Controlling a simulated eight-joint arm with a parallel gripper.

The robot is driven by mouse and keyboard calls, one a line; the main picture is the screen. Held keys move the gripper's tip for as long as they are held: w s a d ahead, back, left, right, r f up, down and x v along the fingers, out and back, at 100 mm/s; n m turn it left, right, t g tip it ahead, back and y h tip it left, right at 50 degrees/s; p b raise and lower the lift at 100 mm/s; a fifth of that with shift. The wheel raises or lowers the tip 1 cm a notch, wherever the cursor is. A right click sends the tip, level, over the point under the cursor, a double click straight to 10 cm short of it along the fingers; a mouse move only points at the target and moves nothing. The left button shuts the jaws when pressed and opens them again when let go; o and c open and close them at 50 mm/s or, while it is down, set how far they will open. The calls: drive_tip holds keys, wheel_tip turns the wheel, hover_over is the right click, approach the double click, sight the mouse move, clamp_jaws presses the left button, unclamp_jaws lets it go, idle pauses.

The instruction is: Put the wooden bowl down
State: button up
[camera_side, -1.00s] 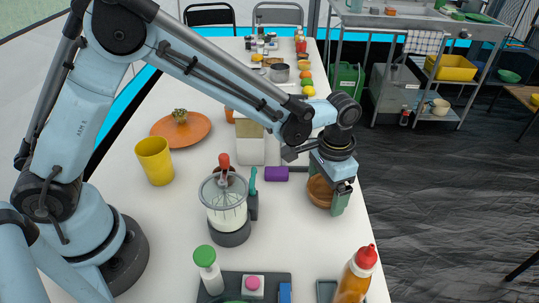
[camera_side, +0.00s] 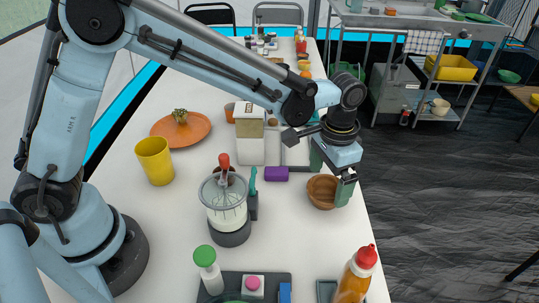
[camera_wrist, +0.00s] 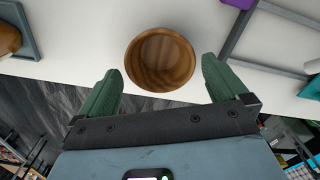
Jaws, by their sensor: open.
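The wooden bowl (camera_side: 321,192) sits upright on the white table close to its right edge. It also shows whole in the wrist view (camera_wrist: 160,62), with its inside empty. My gripper (camera_side: 331,174) is open, with its green fingers wide apart just above and beside the bowl. In the wrist view the gripper (camera_wrist: 161,68) has one finger to each side of the bowl's near part. A gap shows between each finger and the bowl, and nothing is held.
A purple block (camera_side: 275,174) lies left of the bowl. The table (camera_side: 290,225) is bare between the bowl and the blender.

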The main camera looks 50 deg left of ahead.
sight(324, 199)
wheel_tip(324, 199, up, 8)
drive_tip(key=s+a+n+t, duration=0.2)
drive_tip(key=s+a, duration=0.4)
drive_tip(key=a, duration=0.3)
drive_tip(key=s+a+r+n+t, duration=0.1)
drive_tip(key=s+a+n+t, duration=0.1)
drive_tip(key=s+a+t, duration=0.3)
drive_tip(key=s+a, duration=0.1)
drive_tip(key=a, duration=0.3)
drive_tip(key=shift+a+r+n, duration=0.2)
drive_tip(key=shift+r+n, duration=0.1)
